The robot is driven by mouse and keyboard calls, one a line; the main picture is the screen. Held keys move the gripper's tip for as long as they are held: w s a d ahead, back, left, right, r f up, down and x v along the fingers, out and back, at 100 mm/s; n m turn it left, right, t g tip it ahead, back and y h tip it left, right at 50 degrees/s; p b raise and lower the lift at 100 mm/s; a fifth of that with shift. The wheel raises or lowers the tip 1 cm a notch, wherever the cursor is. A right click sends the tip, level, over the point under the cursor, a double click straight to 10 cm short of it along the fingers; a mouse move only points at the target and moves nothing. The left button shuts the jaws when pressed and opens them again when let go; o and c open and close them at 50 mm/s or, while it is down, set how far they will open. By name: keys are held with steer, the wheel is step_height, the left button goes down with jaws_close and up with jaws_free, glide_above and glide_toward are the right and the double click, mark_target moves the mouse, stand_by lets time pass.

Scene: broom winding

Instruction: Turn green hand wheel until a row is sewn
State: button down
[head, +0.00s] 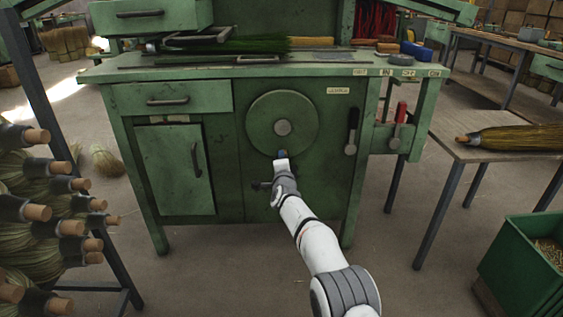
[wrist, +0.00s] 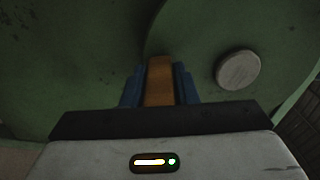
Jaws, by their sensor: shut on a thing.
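The green hand wheel (head: 265,112) is a round disc with a grey hub on the front of the green bench machine. In the wrist view, the wheel (wrist: 205,30) fills the right side, with its hub to the right of my fingers. My gripper (head: 282,154) is at the bottom rim of the wheel in the head view. In the wrist view, its blue fingers are shut on a brown wooden handle (wrist: 160,82) at the wheel. A broom with green bristles (head: 250,44) lies on the bench top. Any stitching on it is too small to make out.
A black lever (head: 352,132) is right of the wheel. Several brooms with wooden handles (head: 70,227) are stacked at left. A table with a broom (head: 515,137) and a green bin (head: 520,265) are at right. The floor before the bench is clear.

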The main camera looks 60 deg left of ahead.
steer(key=shift+s, duration=0.15)
steer(key=c, duration=1.2)
jaws_free()
steer(key=shift+s+a, duration=0.15)
steer(key=shift+s, duration=0.05)
steer(key=shift+o, duration=0.2)
steer(key=shift+s+d+p, duration=0.25)
steer(key=shift+d+p, duration=0.05)
steer(key=shift+d, duration=0.25)
steer(key=p+v, duration=0.1)
steer(key=v, duration=0.5)
steer(key=shift+s+d+p, duration=0.15)
steer(key=shift+d+p, duration=0.1)
steer(key=shift+p, duration=0.15)
